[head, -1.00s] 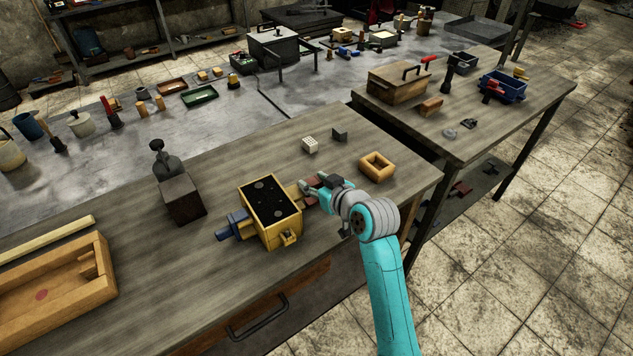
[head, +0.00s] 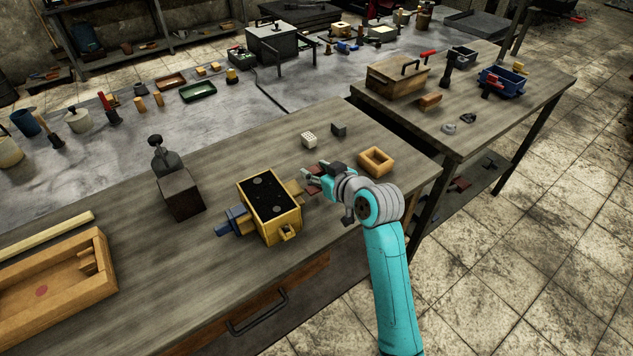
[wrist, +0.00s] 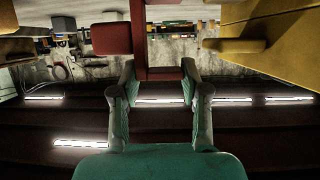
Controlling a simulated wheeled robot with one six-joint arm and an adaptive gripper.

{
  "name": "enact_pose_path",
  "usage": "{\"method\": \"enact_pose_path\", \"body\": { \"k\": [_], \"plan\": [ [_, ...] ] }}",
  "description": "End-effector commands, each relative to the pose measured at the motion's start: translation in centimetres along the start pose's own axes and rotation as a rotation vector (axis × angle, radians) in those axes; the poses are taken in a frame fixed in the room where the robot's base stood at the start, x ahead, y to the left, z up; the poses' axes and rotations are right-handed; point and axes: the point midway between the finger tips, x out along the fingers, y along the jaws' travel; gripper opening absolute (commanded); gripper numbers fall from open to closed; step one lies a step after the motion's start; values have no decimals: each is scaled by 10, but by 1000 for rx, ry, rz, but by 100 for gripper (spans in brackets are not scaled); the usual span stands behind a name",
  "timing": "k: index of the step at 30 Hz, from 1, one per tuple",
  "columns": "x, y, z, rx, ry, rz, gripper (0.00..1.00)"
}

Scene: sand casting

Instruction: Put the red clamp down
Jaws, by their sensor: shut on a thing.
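The red clamp (head: 314,188) is in the jaws of my gripper (head: 316,181), just right of the yellow flask (head: 270,224). In the wrist view, my gripper (wrist: 160,72) is shut on the red clamp (wrist: 112,39), with a finger on each side of its bar. The flask shows at the upper right of that view (wrist: 282,42), apart from the clamp. A blue clamp (head: 238,221) sits at the flask's left side. The fingers partly hide the red clamp in the head view, and I cannot tell whether it touches the bench.
A small wooden frame (head: 376,160) lies right of my gripper. A white block (head: 309,139) and a dark block (head: 338,130) lie behind it. A dark cube (head: 181,195) stands left of the flask. The bench (head: 225,160) is clear behind the flask.

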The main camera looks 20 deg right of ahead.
Motion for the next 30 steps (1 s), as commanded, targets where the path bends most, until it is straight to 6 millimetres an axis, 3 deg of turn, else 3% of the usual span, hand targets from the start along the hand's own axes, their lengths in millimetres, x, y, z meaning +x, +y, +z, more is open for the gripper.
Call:
{"method": "enact_pose_path", "body": {
  "k": [1,6,11,21,30],
  "plan": [
    [-3,3,-16,-4,8,-4,6],
    [-15,8,-56,-14,7,-23,6],
    [-22,10,-73,-21,3,-35,6],
    [-4,10,-27,-21,-2,-38,6],
    [5,10,-5,-21,-2,-38,6]
  ]
}}
